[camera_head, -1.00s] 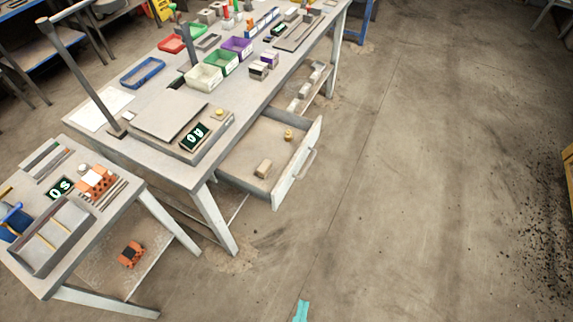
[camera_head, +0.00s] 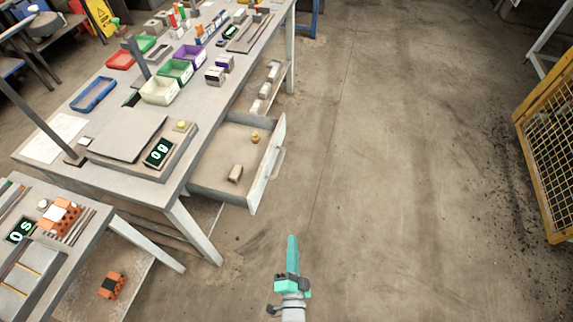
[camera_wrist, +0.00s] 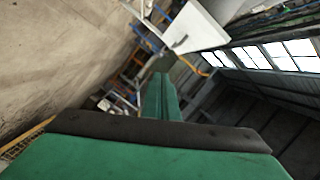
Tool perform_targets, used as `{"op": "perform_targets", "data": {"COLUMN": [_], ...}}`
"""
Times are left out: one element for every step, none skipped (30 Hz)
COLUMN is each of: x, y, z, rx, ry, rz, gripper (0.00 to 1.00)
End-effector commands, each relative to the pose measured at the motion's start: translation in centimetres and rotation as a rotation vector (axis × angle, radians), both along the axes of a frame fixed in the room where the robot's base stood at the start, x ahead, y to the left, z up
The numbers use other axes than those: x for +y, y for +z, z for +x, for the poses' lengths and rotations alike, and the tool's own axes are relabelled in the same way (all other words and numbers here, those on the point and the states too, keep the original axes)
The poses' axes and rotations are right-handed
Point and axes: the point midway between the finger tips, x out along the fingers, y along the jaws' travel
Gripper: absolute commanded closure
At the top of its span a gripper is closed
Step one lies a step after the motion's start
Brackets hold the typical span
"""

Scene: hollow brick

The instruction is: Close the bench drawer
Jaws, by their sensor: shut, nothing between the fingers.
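The bench drawer (camera_head: 266,178) stands open, pulled out from the right side of the long workbench (camera_head: 133,182). Its front panel with a pale bar handle (camera_head: 277,163) faces the aisle. A small tan block (camera_head: 235,173) and a small yellow-brown object (camera_head: 255,137) lie inside the drawer. My green gripper (camera_head: 292,242) is over the floor in front of and below the drawer in the head view, apart from it. In the wrist view, my gripper's fingers (camera_wrist: 160,84) are together and empty. I cannot identify the drawer in the wrist view.
A scale with a dark display (camera_head: 158,152) and several coloured bins (camera_head: 175,72) stand on the workbench. A smaller table (camera_head: 60,262) is at the lower left. A yellow mesh guard (camera_head: 556,150) stands at the right. The floor (camera_head: 400,180) between is clear.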

Motion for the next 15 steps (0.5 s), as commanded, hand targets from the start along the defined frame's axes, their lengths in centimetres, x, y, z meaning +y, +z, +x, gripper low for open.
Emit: {"op": "perform_targets", "data": {"x": [-0.3,-0.5,-0.7,-0.8,-1.0,-1.1,-1.2,-1.4,-1.6,-1.7,-1.8,-2.0,-2.1,-2.1,-2.2], "y": [-0.3,-0.6,-0.8,-0.9,-1.1,-1.2,-1.2,-1.2,-1.2,-1.1,-1.1,-1.0,-0.9,-0.9,-0.8], "z": [2.4,3.6,5.3,6.5,7.8,9.4,10.6,11.7,13.1,14.1,14.9,16.0,16.7,17.3,18.0], "rx": [-0.021,-0.030,-0.042,-0.052,-0.062,-0.073,-0.082,-0.089,-0.100,-0.107,-0.112,-0.121,-0.126,-0.130,-0.135], "ry": [-0.008,-0.012,-0.017,-0.020,-0.023,-0.026,-0.028,-0.030,-0.033,-0.034,-0.035,-0.036,-0.036,-0.037,-0.037], "rz": [0.073,0.120,0.184,0.231,0.279,0.341,0.384,0.428,0.482,0.520,0.553,0.596,0.624,0.648,0.675], "gripper": [1.00,1.00,1.00,1.00,1.00,1.00,1.00,1.00,1.00,1.00,1.00,1.00,1.00,1.00,1.00]}}
